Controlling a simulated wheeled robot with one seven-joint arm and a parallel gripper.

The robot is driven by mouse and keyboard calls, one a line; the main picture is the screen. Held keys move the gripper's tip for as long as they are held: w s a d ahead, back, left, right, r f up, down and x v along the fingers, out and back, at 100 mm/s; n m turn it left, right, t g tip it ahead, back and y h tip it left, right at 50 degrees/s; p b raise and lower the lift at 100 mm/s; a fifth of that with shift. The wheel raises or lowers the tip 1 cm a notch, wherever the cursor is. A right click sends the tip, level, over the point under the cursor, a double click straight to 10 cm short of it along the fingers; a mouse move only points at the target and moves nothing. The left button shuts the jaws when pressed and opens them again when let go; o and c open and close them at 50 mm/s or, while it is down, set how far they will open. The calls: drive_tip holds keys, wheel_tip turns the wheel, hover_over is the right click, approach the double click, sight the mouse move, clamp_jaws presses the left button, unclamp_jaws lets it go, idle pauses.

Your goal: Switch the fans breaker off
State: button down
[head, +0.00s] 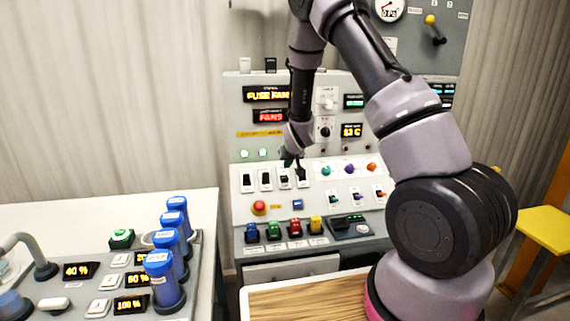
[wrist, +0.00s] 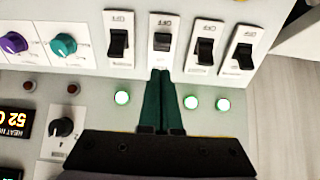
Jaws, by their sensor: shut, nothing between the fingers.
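Four breaker switches stand in a row on the grey panel; their name labels are too small to read, so I cannot tell which is the fans breaker. In the wrist view my gripper (wrist: 161,72) is shut and empty, its green fingertips at the lower edge of the second switch from the left (wrist: 162,41). I cannot tell whether they touch it. That switch's black lever looks shorter than those of its neighbours (wrist: 118,44), (wrist: 205,50) and (wrist: 242,56). In the head view my gripper (head: 290,160) is over the right part of the breaker row (head: 266,180).
Lit lamps (wrist: 122,98) line the panel beside the fingers; the fingers may hide another. Coloured knobs (head: 349,169) and a red emergency button (head: 259,208) are close by. A side bench (head: 110,215) with blue canisters stands at the left.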

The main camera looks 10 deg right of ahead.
drive_tip(key=s, duration=0.4)
drive_tip(key=shift+r, duration=0.1)
drive_tip(key=s+d+r+m, duration=0.1)
drive_tip(key=s+r, duration=0.3)
drive_tip(key=r, duration=0.4)
drive_tip(key=s+d+r+m+g+y, duration=0.1)
drive_tip(key=s+d+r, duration=0.1)
drive_tip(key=s+r, duration=0.35)
drive_tip(key=s+d+r+m, duration=0.1)
drive_tip(key=s+r, duration=0.1)
drive_tip(key=r, duration=0.7)
drive_tip(key=s+r, duration=0.5)
drive_tip(key=s, duration=0.6)
drive_tip(key=s+d+r+m+y, duration=0.1)
drive_tip(key=s+r, duration=0.4)
drive_tip(key=s, duration=0.7)
drive_tip(key=shift+r+g, duration=0.15)
drive_tip(key=shift+g, duration=0.25)
